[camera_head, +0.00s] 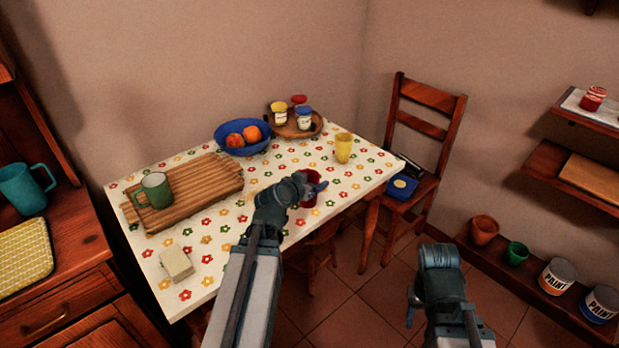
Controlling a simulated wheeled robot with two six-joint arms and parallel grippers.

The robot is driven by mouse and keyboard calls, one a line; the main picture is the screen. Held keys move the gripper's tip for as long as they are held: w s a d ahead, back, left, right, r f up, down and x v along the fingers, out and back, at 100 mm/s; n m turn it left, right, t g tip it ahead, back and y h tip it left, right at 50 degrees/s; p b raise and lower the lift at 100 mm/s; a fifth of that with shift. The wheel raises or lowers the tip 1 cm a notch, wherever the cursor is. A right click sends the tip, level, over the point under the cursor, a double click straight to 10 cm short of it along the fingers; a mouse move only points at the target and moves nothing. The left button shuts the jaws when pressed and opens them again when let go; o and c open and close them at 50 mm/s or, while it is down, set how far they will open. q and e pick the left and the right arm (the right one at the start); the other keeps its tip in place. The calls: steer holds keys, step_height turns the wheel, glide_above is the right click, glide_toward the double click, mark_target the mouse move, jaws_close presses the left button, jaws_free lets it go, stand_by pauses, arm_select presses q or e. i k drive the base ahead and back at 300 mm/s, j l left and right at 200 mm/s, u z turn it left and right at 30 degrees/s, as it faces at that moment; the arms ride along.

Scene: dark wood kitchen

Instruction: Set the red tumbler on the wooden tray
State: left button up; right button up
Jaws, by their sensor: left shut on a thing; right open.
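The red tumbler (309,200) is at the right front part of the table, partly hidden by my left gripper (314,187). My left gripper is shut on it; I cannot tell whether the tumbler touches the tabletop. The slatted wooden tray (205,186) lies on the left half of the table, with a green mug (155,190) on its left part. A round wooden tray (288,130) at the back of the table holds several small jars. My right gripper (412,303) is open, in front of the table to the right, away from the objects.
A blue bowl (241,139) with fruit stands behind the slatted tray. A yellow tumbler (343,147) stands near the table's right side. A pale block (176,263) lies at the front left. A wooden chair (424,150) stands right of the flowered table (217,234).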

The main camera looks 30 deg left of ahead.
mark_target(211, 186)
steer(key=k+j, duration=0.1)
steer(key=j, duration=0.25)
steer(key=k+j, duration=0.1)
steer(key=j, duration=0.25)
steer(key=k+j, duration=0.15)
steer(key=j, duration=0.2)
steer(key=k+j, duration=0.1)
steer(key=j, duration=0.35)
steer(key=i, duration=0.05)
